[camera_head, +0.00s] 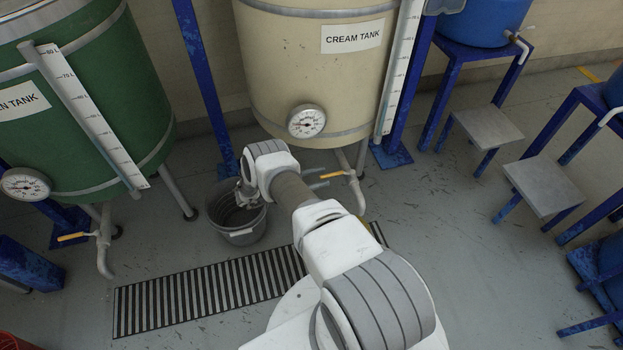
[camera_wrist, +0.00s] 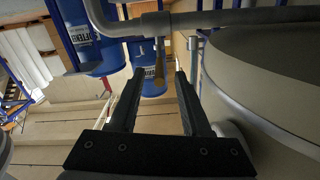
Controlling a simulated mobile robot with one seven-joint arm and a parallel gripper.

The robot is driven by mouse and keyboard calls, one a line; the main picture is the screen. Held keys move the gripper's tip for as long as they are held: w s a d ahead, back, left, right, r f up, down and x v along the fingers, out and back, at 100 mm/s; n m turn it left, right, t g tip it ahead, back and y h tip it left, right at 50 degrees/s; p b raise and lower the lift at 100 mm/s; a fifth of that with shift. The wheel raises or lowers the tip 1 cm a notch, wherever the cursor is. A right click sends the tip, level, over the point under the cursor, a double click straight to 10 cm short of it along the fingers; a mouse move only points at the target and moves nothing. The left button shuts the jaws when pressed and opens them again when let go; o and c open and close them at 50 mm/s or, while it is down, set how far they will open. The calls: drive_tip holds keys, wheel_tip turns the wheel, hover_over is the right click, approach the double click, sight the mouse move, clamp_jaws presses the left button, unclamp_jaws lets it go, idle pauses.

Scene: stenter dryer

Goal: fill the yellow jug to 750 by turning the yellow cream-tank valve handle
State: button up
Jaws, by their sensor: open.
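The cream tank (camera_head: 300,75) stands at the top centre of the head view, with its outlet pipe (camera_head: 355,190) bending down below it. The yellow valve handle (camera_head: 332,175) sticks out to the left from this pipe. My gripper (camera_head: 320,178) is open, its two fingers on either side of the handle's free end. In the wrist view the handle (camera_wrist: 160,62) shows between the tips of my gripper (camera_wrist: 159,75), below the pipe (camera_wrist: 225,19). Contact cannot be told. A small yellow patch (camera_head: 364,224) shows beside my arm below the spout; it may be the jug, mostly hidden.
A grey bucket (camera_head: 238,232) stands on the floor left of my arm. A floor grate (camera_head: 210,295) runs below it. The green tank (camera_head: 80,90) is at left. Blue stands with grey steps (camera_head: 487,129) are at right; floor between is clear.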

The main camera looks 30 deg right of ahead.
sight(342, 173)
drive_tip(key=shift+x, duration=3.6)
drive_tip(key=shift+s, duration=0.1)
drive_tip(key=shift+c, duration=0.3)
clamp_jaws()
